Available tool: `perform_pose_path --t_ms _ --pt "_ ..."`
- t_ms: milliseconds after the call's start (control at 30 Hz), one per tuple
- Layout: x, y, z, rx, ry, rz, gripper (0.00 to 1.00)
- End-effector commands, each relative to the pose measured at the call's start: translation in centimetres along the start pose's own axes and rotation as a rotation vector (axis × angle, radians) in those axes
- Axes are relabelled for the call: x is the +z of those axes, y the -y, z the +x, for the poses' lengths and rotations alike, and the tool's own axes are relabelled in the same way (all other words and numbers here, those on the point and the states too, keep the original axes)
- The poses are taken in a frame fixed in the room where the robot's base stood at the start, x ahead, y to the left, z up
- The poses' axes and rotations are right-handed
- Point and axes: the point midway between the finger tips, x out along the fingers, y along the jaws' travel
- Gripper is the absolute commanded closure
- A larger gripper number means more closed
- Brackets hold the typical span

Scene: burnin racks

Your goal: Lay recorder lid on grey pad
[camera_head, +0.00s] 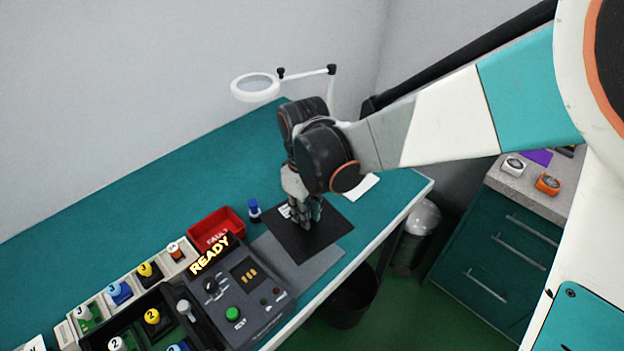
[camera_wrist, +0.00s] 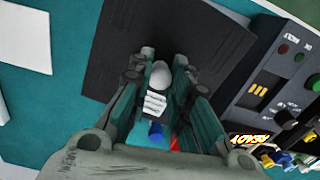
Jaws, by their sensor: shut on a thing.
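The recorder lid appears to be the flat black square plate (camera_head: 325,237) with white lettering near its far-left edge. It also shows in the wrist view (camera_wrist: 125,45). My gripper (camera_head: 302,220) points down over the plate, its fingers closed around a pale knob-like piece in the wrist view (camera_wrist: 157,90). The grey pad (camera_head: 310,271) lies on the teal bench, its far part covered by the black plate in the head view. I cannot tell whether the plate touches the pad or hangs just above it.
A control unit (camera_head: 240,290) with a READY display stands left of the pad. A red bin (camera_head: 216,226) and a small blue-topped part (camera_head: 254,210) are behind it. A rack with coloured parts (camera_head: 120,292) is at lower left. A magnifier lamp (camera_head: 256,86) rises behind my gripper.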

Motion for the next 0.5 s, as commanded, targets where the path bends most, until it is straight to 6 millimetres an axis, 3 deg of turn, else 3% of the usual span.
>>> perform_pose_path --t_ms 33,167,500 --pt "-0.1 1.8 -0.5 0.000 0.000 -0.052 1.00" --pt "-0.6 3.6 -1.0 0.000 0.000 -0.122 1.00" --pt "-0.5 4.2 0.3 0.000 0.000 -0.141 1.00"
